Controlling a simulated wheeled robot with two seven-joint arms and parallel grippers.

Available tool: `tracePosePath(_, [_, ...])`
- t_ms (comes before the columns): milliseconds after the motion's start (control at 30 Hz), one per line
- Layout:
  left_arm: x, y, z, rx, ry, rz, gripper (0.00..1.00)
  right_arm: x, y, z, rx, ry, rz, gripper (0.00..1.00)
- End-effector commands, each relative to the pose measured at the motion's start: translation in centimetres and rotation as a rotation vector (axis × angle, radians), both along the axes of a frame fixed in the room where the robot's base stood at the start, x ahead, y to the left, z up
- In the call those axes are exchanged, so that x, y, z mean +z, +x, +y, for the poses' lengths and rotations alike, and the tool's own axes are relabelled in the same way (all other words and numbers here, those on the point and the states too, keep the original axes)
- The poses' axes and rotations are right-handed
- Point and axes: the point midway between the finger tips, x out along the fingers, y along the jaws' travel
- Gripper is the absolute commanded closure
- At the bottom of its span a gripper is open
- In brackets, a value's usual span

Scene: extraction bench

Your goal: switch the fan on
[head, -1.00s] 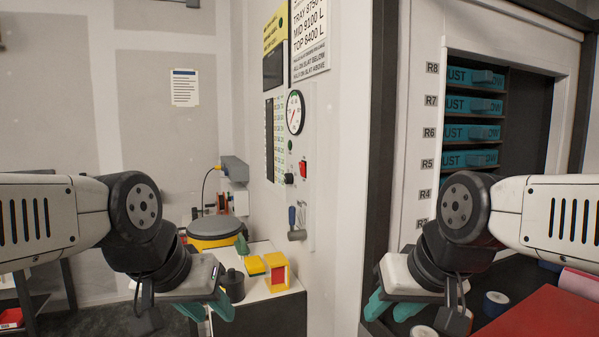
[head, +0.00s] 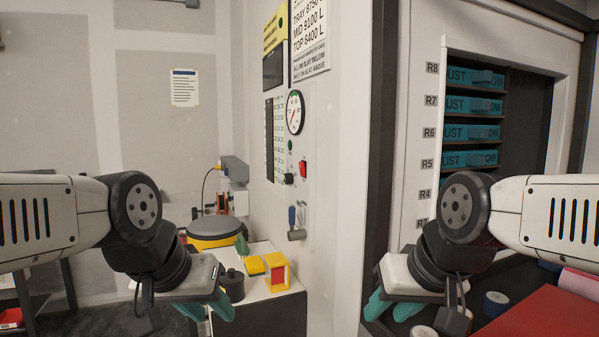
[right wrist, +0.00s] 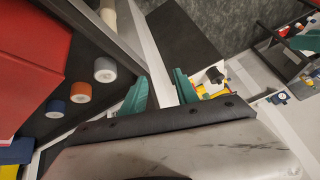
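A red switch (head: 303,169) sits on the light wall panel in the middle of the head view, below a round white dial gauge (head: 295,112). A dark knob (head: 289,179) is just left of the switch. Whether the red switch is the fan's, and which way it is set, I cannot tell. My left gripper (head: 207,309) is open and empty, low and left of the panel. My right gripper (head: 392,306) is open and empty, low and right of it; its teal fingers stand apart in the right wrist view (right wrist: 160,92). Neither gripper touches the panel.
A small bench (head: 262,292) below the panel holds a yellow block frame (head: 278,262) and a dark pot (head: 232,286). A lever-like fitting (head: 297,235) sticks out under the switch. A cabinet with teal trays (head: 472,105) and a red box (head: 540,312) are at right.

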Motion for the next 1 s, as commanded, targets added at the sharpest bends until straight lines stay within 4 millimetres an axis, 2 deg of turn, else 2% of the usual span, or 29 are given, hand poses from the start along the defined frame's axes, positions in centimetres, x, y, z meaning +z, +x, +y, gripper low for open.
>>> tracePosePath(433, [0.00, 0.00, 0.00, 0.000, 0.000, 0.000, 0.64, 0.00, 0.00, 0.00, 0.000, 0.000, 0.000, 0.64])
tracePosePath(600, [0.00, 0.00, 0.00, 0.000, 0.000, 0.000, 0.64, 0.00, 0.00, 0.00, 0.000, 0.000, 0.000, 0.97])
tracePosePath(633, [0.00, 0.00, 0.00, 0.000, 0.000, 0.000, 0.64, 0.00, 0.00, 0.00, 0.000, 0.000, 0.000, 1.00])
tracePosePath(1000, [0.00, 0.00, 0.00, 0.000, 0.000, 0.000, 0.64, 0.00, 0.00, 0.00, 0.000, 0.000, 0.000, 1.00])
